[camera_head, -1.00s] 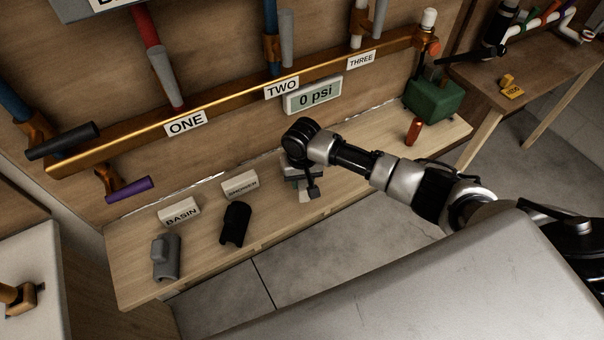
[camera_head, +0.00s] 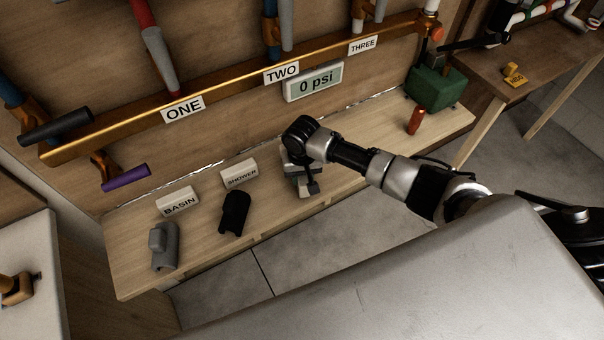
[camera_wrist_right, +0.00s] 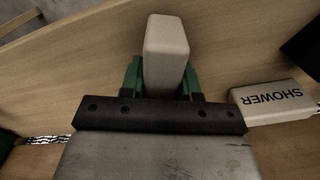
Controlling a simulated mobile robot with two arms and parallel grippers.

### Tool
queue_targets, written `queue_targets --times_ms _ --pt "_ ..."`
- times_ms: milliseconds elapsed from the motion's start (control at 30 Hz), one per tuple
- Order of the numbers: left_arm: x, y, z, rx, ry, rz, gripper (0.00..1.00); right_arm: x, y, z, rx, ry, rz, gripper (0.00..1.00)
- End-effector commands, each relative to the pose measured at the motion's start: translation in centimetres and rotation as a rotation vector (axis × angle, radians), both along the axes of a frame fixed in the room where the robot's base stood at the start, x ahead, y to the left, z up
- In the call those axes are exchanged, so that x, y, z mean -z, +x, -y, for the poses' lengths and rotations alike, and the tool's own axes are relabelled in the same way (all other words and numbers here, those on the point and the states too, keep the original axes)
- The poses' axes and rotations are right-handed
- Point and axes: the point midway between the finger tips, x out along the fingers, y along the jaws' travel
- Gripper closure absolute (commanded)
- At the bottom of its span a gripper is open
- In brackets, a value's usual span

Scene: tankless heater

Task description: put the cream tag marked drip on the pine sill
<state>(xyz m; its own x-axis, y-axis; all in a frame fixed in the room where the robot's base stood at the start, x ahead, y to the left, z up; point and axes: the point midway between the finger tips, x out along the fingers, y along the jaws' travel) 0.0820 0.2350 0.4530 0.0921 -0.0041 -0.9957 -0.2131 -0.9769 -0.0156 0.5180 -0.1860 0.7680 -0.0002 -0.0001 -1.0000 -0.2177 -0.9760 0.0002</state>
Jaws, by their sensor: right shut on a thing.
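My right gripper (camera_head: 305,180) is over the pine sill (camera_head: 350,160), the pale wooden shelf below the brass rail. In the right wrist view its green-sided fingers (camera_wrist_right: 163,78) are shut on a cream block (camera_wrist_right: 166,48). No lettering shows on the faces of the block that I see, so I cannot read whether it is marked drip. In the head view the wrist and hand mostly hide it. I cannot tell whether the block touches the sill. My left gripper is not in view.
Cream tags marked SHOWER (camera_head: 239,173) and BASIN (camera_head: 177,202) stand left of the gripper, with a black clip (camera_head: 235,214) and grey clip (camera_head: 164,247) before them. A red cylinder (camera_head: 416,121) and green box (camera_head: 437,88) are at right. Bare sill lies between.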

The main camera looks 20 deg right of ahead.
Motion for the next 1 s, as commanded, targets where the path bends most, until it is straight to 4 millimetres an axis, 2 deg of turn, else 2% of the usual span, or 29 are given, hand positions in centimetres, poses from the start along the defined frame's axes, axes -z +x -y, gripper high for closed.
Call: queue_targets --times_ms 567,600,700,800,1000 --pt "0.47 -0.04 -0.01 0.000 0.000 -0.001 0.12 0.92 -0.01 -0.01 0.000 0.000 -0.001 1.00" --pt "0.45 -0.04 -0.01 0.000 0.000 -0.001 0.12 0.89 0.00 -0.02 0.000 0.000 0.000 0.66" --pt "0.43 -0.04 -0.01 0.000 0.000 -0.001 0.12 0.87 0.00 -0.01 0.000 0.000 0.000 0.50" --pt "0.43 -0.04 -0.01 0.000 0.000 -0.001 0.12 0.87 0.00 -0.01 0.000 0.000 0.000 0.39" --pt "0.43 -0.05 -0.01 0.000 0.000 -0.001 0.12 0.88 -0.01 0.00 0.000 0.000 0.000 0.39"
